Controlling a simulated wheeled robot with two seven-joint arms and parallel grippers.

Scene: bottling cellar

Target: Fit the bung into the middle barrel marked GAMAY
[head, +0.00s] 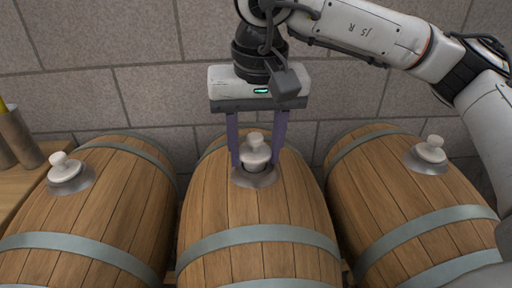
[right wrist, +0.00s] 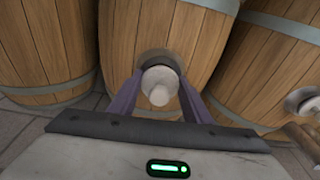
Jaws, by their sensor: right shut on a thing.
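The middle barrel (head: 258,220) lies between two others, with a metal collar (head: 257,179) on its top; no GAMAY mark is readable. A pale bung (head: 254,152) with a knob on top stands upright at that collar. My right gripper (head: 256,165) points down from above with its purple fingers on both sides of the bung, shut on it. The right wrist view also shows the bung (right wrist: 160,84) between the fingers, over the dark collar. Whether the bung is fully seated cannot be told. My left gripper is not in view.
The left barrel (head: 100,205) and right barrel (head: 405,205) each have a pale bung (head: 62,166) (head: 431,150) in their collars. A wooden table (head: 30,185) with metal cylinders (head: 18,138) stands at far left. A block wall (head: 130,60) is close behind the barrels.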

